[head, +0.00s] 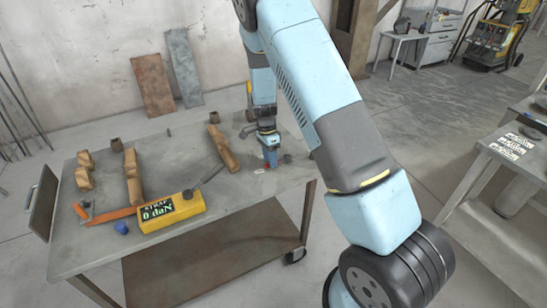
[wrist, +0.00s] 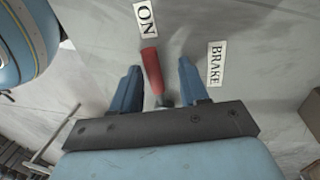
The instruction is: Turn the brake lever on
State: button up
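The brake lever (wrist: 152,72) has a red handle and a grey metal pivot. In the wrist view it lies between my gripper's two blue fingers, with its red end tilted slightly left, toward the ON label (wrist: 145,18). A BRAKE label (wrist: 215,64) is right of the fingers. My gripper (wrist: 159,68) is open around the lever, with a visible gap on both sides. In the head view my gripper (head: 270,160) points down close above the table's right part, and it mostly hides the lever.
The metal table (head: 225,190) carries a yellow box (head: 172,211) reading "STRAP 0 daN", wooden blocks (head: 133,177), an orange tool (head: 110,215) and a blue knob (head: 121,227). Another table (head: 515,160) stands at the right. Open floor lies behind the arm.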

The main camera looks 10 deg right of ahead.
jog(key=shift+r, duration=0.1)
notch_tip(320, 180, up, 13)
jog(key=w, duration=0.2)
jog(key=shift+w+a, duration=0.25)
jog(key=shift+a, duration=0.1)
jog(key=shift+r, duration=0.1)
jog(key=shift+r, duration=0.1)
